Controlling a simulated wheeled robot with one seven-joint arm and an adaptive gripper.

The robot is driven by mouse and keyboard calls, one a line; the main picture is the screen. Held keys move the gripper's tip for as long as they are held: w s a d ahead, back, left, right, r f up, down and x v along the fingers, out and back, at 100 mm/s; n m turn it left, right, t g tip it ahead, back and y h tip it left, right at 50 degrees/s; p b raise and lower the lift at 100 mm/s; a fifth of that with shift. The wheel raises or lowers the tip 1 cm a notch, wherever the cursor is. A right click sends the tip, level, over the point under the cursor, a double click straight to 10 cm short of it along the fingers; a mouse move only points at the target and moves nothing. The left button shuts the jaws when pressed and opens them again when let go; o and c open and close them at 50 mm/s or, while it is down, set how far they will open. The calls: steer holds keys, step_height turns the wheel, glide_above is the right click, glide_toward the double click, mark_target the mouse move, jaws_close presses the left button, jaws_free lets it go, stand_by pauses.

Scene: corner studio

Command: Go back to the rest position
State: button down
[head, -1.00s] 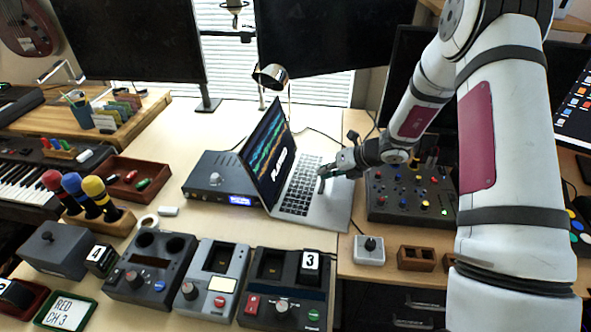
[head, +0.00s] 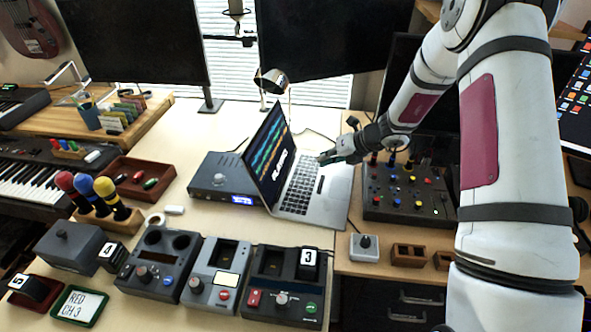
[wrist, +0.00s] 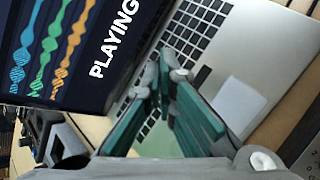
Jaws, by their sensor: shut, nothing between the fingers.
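My gripper (head: 322,159) is in the head view at the back right of the open laptop (head: 330,205), above its keyboard edge. In the wrist view its two grey-tipped, green-sided fingers (wrist: 160,75) are together with nothing between them, over the laptop keyboard (wrist: 195,30). I cannot tell the exact height above the keys. The laptop screen (wrist: 75,50) reads "PLAYING" with blue, green and orange waveforms. My arm comes in from the upper right of the head view.
A mixer with knobs (head: 405,196) stands right of the laptop, close under my forearm. A grey box with a blue display (head: 222,186) is left of it.

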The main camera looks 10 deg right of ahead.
steer(key=shift+r, duration=0.15)
stand_by(0.3)
steer(key=s+a+r+n+g+p, duration=0.1)
steer(key=s+a+r+n, duration=0.3)
steer(key=s+r+n, duration=0.6)
steer(key=s+a+r+n+g, duration=0.25)
steer(key=s+r+n, duration=0.5)
steer(key=r, duration=0.55)
steer(key=s+d+r+n+h, duration=0.2)
steer(key=s+n, duration=0.4)
steer(key=s, duration=0.2)
steer(key=s+d+r+n+t+h+p, duration=0.1)
steer(key=s+d+r+n+h, duration=0.1)
steer(key=s+n, duration=0.4)
steer(key=s+d+r+n+h, duration=0.2)
steer(key=s+n, duration=0.4)
steer(key=s, duration=0.4)
steer(key=shift+s+r+h, duration=0.15)
steer(key=shift+r+h, duration=0.05)
steer(key=shift+h, duration=0.2)
steer(key=shift+d+t, duration=0.1)
steer(key=shift+t, duration=0.15)
